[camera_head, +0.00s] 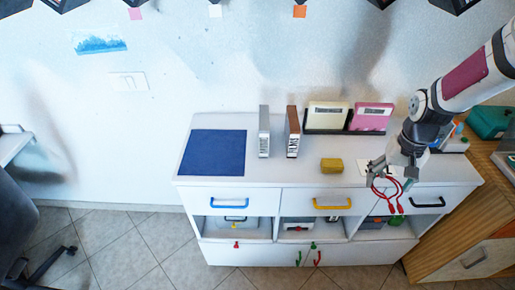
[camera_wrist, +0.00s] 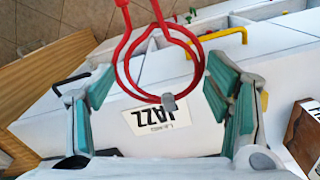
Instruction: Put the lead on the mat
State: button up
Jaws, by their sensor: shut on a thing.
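The red lead (camera_head: 386,192) hangs in a loop from my gripper (camera_head: 393,172), above the right part of the white cabinet's top and front edge. In the wrist view the lead (camera_wrist: 128,62) shows as red loops with a grey piece between the green-padded fingers of my gripper (camera_wrist: 162,80). My gripper is shut on the lead; the exact contact is hard to see. The dark blue mat (camera_head: 213,153) lies flat and bare on the cabinet top at the left, well away from my gripper.
Grey (camera_head: 264,131) and brown (camera_head: 292,132) upright cases stand right of the mat. A yellow block (camera_head: 331,165) lies nearer my gripper. Cream (camera_head: 328,116) and pink (camera_head: 371,116) cases stand behind. A JAZZ label (camera_wrist: 160,115) lies below my gripper. A wooden cabinet (camera_head: 452,215) adjoins at right.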

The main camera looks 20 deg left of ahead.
aim_at(207, 150)
jog(key=i+j+u, duration=0.1)
jog(key=u, duration=0.35)
jog(key=i+u, duration=0.2)
jog(key=u, duration=0.25)
jog(key=i+u, duration=0.2)
jog(key=u, duration=0.25)
